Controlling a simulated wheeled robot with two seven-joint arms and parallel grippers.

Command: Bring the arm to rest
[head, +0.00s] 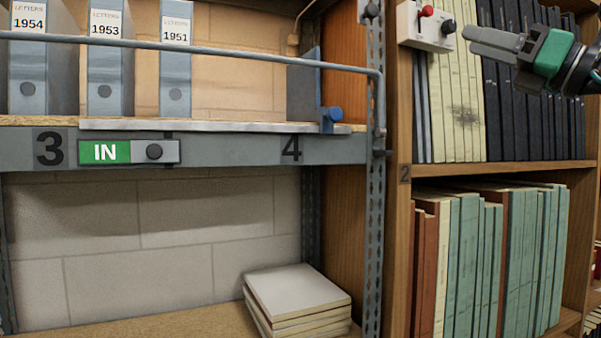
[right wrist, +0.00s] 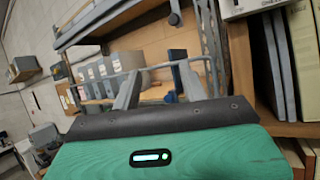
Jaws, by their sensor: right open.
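My right gripper (head: 472,40) is at the upper right of the head view. The shelf with grey binders (right wrist: 100,70) shows beyond the fingers there. My left gripper is in neither view.
A metal rail (head: 220,53) runs before letter boxes marked 1954, 1953 and 1951 (head: 175,65). The shelf beam (head: 225,150) carries a green IN slider (head: 105,152). Stacked pale books (head: 298,293) lie below. A wooden bookcase (head: 397,200) holds green volumes (head: 460,260).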

